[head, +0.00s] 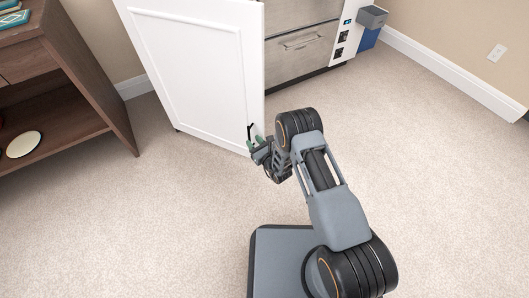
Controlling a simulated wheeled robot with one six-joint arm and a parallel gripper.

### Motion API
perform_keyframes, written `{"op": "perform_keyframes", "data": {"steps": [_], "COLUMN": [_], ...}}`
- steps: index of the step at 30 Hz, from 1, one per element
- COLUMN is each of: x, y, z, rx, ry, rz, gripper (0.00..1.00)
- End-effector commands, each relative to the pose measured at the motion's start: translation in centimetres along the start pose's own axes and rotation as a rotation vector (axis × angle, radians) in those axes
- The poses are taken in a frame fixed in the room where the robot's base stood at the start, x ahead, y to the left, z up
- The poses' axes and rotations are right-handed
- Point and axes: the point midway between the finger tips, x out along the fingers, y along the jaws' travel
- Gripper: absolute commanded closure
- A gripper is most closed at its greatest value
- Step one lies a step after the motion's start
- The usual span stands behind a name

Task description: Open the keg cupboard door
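The white panelled cupboard door (200,62) stands at upper left centre in the head view, swung out at an angle from the unit behind it. Its black handle (249,131) is near the lower right edge of the door. My gripper (256,143), with green finger pads, is at that handle, close against the door's edge. The fingers are small and partly overlap the handle, so I cannot tell whether they grip it. The door's top and the cupboard's inside are out of view or hidden.
Metal-fronted drawers (302,58) stand behind the door, with a white panel and a grey-blue box (371,22) to their right. A dark wooden shelf unit (62,112) is at left. Carpet is clear at right and in the left foreground.

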Motion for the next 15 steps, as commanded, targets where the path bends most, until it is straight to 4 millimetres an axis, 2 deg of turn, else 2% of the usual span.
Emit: {"op": "perform_keyframes", "data": {"steps": [6, 15], "x": [-4.7, -9.0], "y": [0.0, 0.0], "z": [0.3, 0.1], "rx": [0.002, 0.000], "ry": [0.004, 0.001], "rz": [-0.001, 0.000], "gripper": [0.63, 0.63]}}
